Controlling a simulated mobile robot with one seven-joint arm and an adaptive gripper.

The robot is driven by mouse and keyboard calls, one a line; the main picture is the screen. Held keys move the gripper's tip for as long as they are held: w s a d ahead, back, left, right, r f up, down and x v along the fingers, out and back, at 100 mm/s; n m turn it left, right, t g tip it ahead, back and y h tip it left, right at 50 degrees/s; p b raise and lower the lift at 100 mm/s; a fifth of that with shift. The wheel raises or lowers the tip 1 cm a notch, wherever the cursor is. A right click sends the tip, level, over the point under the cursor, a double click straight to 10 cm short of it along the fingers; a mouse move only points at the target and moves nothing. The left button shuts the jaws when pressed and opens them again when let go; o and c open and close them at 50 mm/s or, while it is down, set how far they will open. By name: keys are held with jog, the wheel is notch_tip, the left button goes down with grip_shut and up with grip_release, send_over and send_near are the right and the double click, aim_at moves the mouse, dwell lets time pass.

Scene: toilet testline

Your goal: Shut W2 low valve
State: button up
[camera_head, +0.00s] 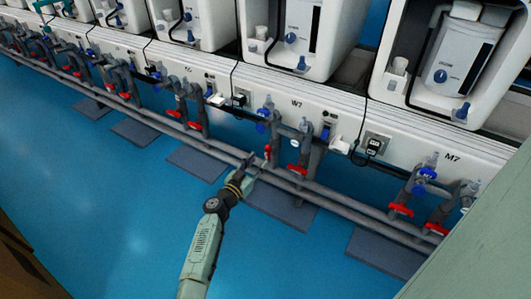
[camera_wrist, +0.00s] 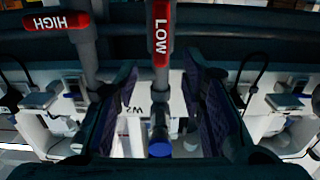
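The W2 low valve has a red handle marked LOW (camera_wrist: 161,33) in the wrist view. It stands lengthwise in line with its grey pipe. In the head view this handle (camera_head: 267,152) is the small upright red one below the W2 label (camera_head: 296,103). My gripper (camera_head: 247,166) is just in front and left of it there. In the wrist view my gripper (camera_wrist: 161,78) is open, its two dark fingers on either side of the picture's middle. The handle appears between and beyond the fingertips; I cannot tell any contact.
A red handle marked HIGH (camera_wrist: 57,22) lies crosswise on the neighbouring pipe. Long grey pipes (camera_head: 345,205) run along the row, with more red valves (camera_head: 401,210) to either side. The blue floor (camera_head: 95,190) in front is clear.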

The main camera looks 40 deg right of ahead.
aim_at(266, 152)
jog(key=b+x, duration=0.3)
jog(key=x, duration=0.3)
jog(key=shift+w+d+f, duration=0.1)
jog(key=shift+d+f, duration=0.05)
jog(key=shift+d, duration=0.15)
jog(key=shift+b+x, duration=0.4)
jog(key=shift+x, duration=0.35)
jog(key=shift+w+r, duration=0.1)
jog(key=shift+r, duration=0.1)
jog(key=shift+c, duration=0.6)
grip_shut()
